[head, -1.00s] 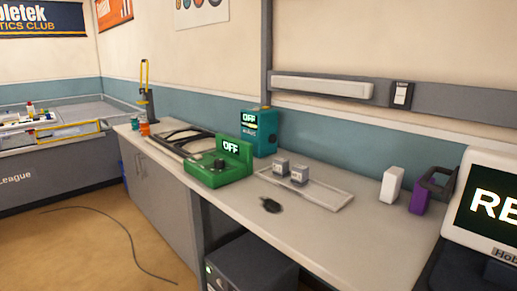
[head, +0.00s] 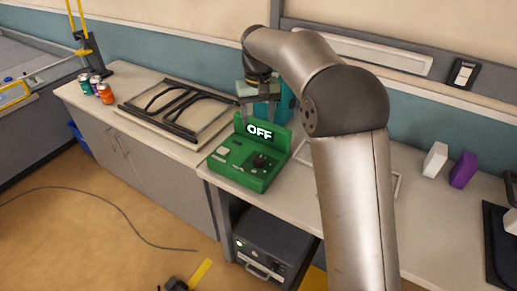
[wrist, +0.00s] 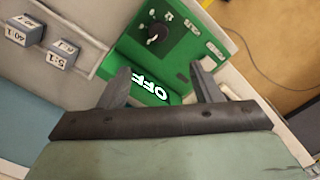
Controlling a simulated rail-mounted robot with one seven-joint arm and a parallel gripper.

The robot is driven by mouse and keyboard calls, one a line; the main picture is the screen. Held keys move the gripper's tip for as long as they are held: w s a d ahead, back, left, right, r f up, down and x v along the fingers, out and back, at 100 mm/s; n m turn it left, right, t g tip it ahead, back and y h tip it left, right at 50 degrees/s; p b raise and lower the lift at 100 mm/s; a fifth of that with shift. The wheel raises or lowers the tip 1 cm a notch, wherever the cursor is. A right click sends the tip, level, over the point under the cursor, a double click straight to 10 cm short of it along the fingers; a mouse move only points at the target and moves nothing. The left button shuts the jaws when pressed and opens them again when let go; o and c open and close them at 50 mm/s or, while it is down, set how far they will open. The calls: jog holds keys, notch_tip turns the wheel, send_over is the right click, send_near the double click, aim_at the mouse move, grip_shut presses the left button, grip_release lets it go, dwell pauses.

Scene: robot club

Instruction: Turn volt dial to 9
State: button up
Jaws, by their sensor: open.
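The green device (head: 246,160) sits on the bench with its raised screen (head: 260,132) reading OFF. Its black dial (head: 261,161) is on the sloping top, and the dial also shows in the wrist view (wrist: 157,32) with a pale pointer mark. Small markings around the dial are too small to read. My gripper (head: 258,102) is above and behind the device's screen. In the wrist view my gripper (wrist: 160,82) has its two fingers spread apart and empty, on either side of the screen, with the dial beyond the fingertips.
A teal device (head: 287,104) stands behind the green one, partly hidden. Two grey cubes (wrist: 24,30) lie on a tray to its side. White and purple blocks (head: 462,170) stand at right.

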aim_at(259, 158)
jog(key=f, duration=0.8)
jog(key=f+p, duration=0.1)
jog(key=f, duration=0.7)
jog(key=shift+s+d+f, duration=0.1)
jog(key=shift+d, duration=0.1)
jog(key=c, duration=1)
